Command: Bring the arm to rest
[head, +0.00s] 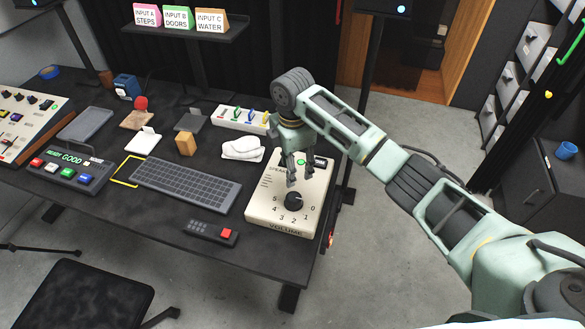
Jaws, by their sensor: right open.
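My right arm (345,130) comes in from the right and bends down at its wrist over the desk's right end. My right gripper (293,180) points down with open fingers, above the speaker box with the volume dial. The black dial (294,201) shows just below the fingertips. I cannot tell if the fingers touch the box. No object shows between the fingers. My left gripper is not in view.
The speaker box (262,218) sits at the right end of the dark desk (150,215). A keyboard (186,184), a small remote with a red button (211,232) and a white cloth (243,149) lie to its left. A chair (80,295) stands in front. Floor right of the desk is clear.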

